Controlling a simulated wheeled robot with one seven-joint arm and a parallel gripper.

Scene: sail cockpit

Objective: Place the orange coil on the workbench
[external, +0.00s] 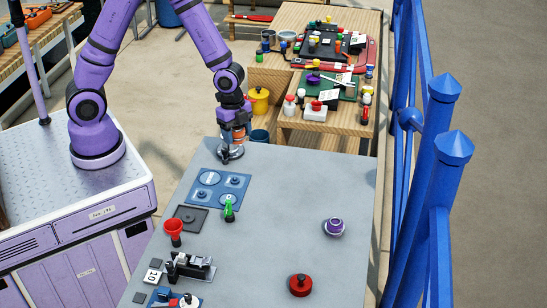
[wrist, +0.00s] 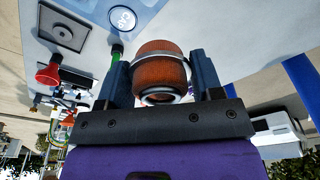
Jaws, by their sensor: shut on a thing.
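The orange coil (wrist: 160,68) is a ribbed, rounded cylinder with a pale metal rim at its near end. My gripper (wrist: 162,80) is shut on it, with one dark finger on each side. In the external view my gripper (external: 232,145) points down at the far left corner of the grey workbench (external: 280,200), and a bit of the orange coil (external: 238,134) shows there. A silvery round part (external: 231,154) shows just below the fingers. I cannot tell whether the coil touches the bench top.
A blue panel with round marks (external: 219,187), a green piece (external: 229,210), a red funnel (external: 173,228), a purple round part (external: 334,227) and a red knob (external: 300,285) stand on the grey bench. Its middle is clear. A blue railing (external: 440,180) runs along the right.

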